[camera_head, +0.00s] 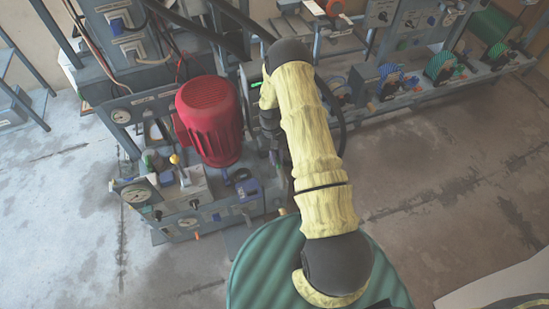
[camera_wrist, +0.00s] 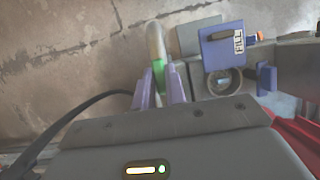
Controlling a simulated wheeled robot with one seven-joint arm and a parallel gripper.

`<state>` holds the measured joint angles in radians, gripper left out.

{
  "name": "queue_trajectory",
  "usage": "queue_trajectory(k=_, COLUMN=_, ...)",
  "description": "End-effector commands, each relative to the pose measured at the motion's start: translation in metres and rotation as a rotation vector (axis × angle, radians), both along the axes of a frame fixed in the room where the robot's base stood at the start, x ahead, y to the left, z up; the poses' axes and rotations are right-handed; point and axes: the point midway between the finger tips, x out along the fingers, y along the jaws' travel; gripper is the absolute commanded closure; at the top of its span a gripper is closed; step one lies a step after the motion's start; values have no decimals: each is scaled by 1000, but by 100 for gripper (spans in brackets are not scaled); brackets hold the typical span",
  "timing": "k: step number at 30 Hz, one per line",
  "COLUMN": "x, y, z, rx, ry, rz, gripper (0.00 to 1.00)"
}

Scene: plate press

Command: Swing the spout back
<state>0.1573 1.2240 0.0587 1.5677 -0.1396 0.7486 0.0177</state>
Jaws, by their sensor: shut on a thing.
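The spout (camera_wrist: 155,42) is a pale grey bent pipe with a green band near my gripper, in the upper middle of the wrist view. My gripper (camera_wrist: 159,84) has two purple fingers, one on each side of the green part, and is shut on the spout. To the right of the spout is a blue block (camera_wrist: 215,58) with a label that seems to read FILL. Below that block is a round opening (camera_wrist: 224,80).
A red motor (camera_head: 210,120) stands on the grey machine (camera_head: 190,222) with gauges, left of my arm. A bench with hoses and fittings (camera_head: 430,92) runs along the back right. A green ribbed surface (camera_head: 262,265) lies below my arm. Bare floor (camera_head: 450,195) is free at the right.

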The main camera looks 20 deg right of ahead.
Motion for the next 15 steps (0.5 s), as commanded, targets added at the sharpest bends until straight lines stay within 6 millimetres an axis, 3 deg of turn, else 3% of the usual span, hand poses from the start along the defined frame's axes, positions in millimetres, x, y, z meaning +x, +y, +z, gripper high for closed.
queue_trajectory(k=15, x=3, y=-3, z=1, rx=-2, ry=-8, rz=42, gripper=100)
